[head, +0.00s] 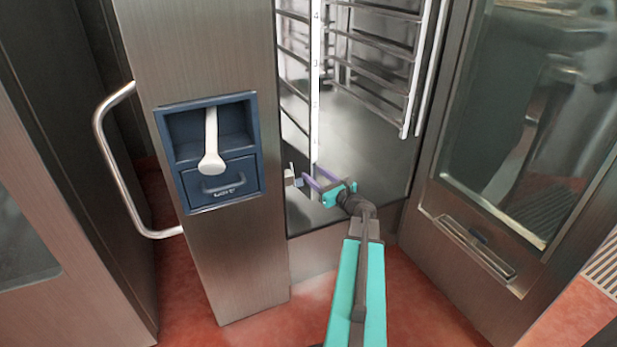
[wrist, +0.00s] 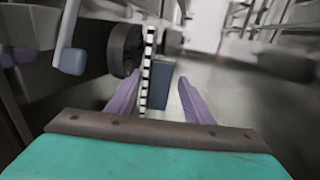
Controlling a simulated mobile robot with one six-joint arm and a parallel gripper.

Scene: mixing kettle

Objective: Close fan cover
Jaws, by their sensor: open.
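My gripper (head: 308,182) reaches into the open oven (head: 360,135), low and near its left side. In the wrist view its purple fingers (wrist: 159,78) are spread apart. A thin upright panel edge with black and white marks (wrist: 148,70), which looks like the fan cover seen edge-on, stands in line with the gap, closer to the left finger. I cannot tell whether it touches. In the head view a white upright strip (head: 315,80) with numbers runs down to the gripper. A dark round fan part (wrist: 124,48) shows left of the panel in the wrist view.
Wire rack rails (head: 375,45) line the oven's right side. The open glass door (head: 530,120) stands at the right. The left front column carries a blue box with a white handle (head: 212,145). A curved metal handle (head: 115,160) sticks out further left.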

